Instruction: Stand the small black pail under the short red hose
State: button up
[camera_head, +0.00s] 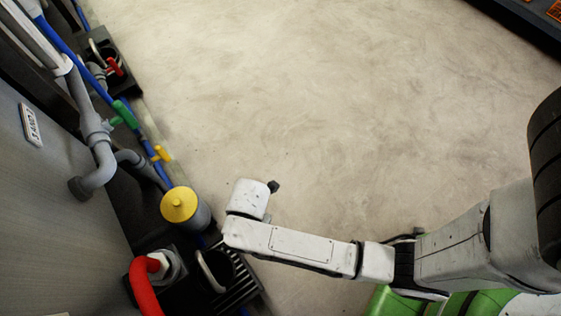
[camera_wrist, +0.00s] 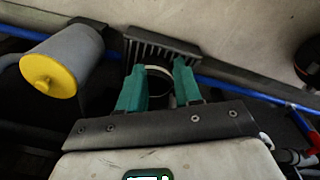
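A small black pail (camera_head: 217,273) with a pale raised handle stands at the lower left in the head view, on a black slatted tray (camera_head: 243,284). In the wrist view the pail (camera_wrist: 160,91) shows between the two green fingers of my gripper (camera_wrist: 160,88). The fingers are apart, one on each side of it; I see no clear contact. A thick red hose (camera_head: 145,288) curves from a metal fitting just left of the pail in the head view. My gripper's fingers are hidden in the head view.
A grey cylinder with a yellow cap (camera_head: 180,204) stands close to the pail. Another black tray (camera_head: 102,45) with a looped handle and a red part lies at the upper left. Grey and blue pipes run along the left wall. The pale floor is open.

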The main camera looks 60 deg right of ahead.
jog(key=s+d+r+m, duration=0.5)
jog(key=d+m, duration=0.2)
jog(key=m, duration=0.3)
jog(key=s+d+r+m+h, duration=0.1)
jog(key=s+d+r+m, duration=0.4)
jog(key=m, duration=0.4)
jog(key=shift+d+r+m, duration=0.4)
jog(key=shift+d+r, duration=0.2)
jog(key=shift+d, duration=0.35)
